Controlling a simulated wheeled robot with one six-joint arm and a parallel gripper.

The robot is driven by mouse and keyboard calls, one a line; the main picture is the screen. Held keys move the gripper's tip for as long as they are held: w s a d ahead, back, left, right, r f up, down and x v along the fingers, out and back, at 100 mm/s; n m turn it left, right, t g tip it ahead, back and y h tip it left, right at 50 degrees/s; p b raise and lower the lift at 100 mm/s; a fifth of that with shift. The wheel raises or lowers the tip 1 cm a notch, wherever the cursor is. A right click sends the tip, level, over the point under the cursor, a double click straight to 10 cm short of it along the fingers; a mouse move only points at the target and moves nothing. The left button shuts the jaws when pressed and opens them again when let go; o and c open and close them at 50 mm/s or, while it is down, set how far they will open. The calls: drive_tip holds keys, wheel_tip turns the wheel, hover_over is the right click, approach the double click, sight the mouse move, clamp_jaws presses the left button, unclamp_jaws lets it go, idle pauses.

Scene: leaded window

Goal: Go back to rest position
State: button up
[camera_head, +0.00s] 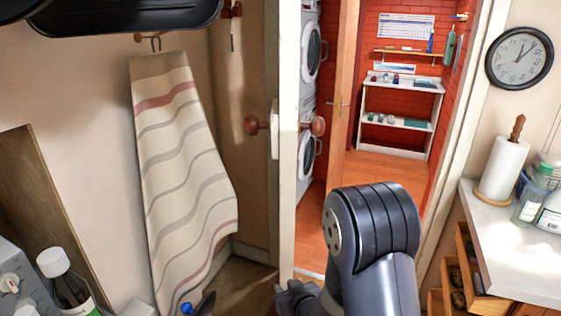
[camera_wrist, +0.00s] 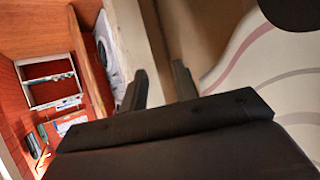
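My gripper (camera_wrist: 160,76) shows in the wrist view with its two dark fingers apart and nothing between them. In the head view my gripper (camera_head: 297,294) is low in the picture, partly cut off by the bottom edge and partly behind my grey arm. It points left, in front of the doorway area near the bottom of the white door edge (camera_head: 287,200). No object is held.
A striped towel (camera_head: 180,170) hangs on the left wall. An open doorway leads to a red-brick room with a white shelf (camera_head: 398,122). At right, a counter (camera_head: 510,255) holds a paper towel roll (camera_head: 501,170) and bottles, above open drawers (camera_head: 465,250).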

drive_tip(key=d+r+m+h+p, duration=0.2)
drive_tip(key=d, duration=0.4)
drive_tip(key=d+r+m+h+p, duration=0.2)
drive_tip(key=d+r, duration=0.1)
drive_tip(key=d, duration=0.4)
drive_tip(key=shift+s+r+m+t+h, duration=0.3)
drive_tip(key=shift+s+r+t+h, duration=0.05)
drive_tip(key=shift+t+h, duration=0.05)
drive_tip(key=shift+d, duration=0.1)
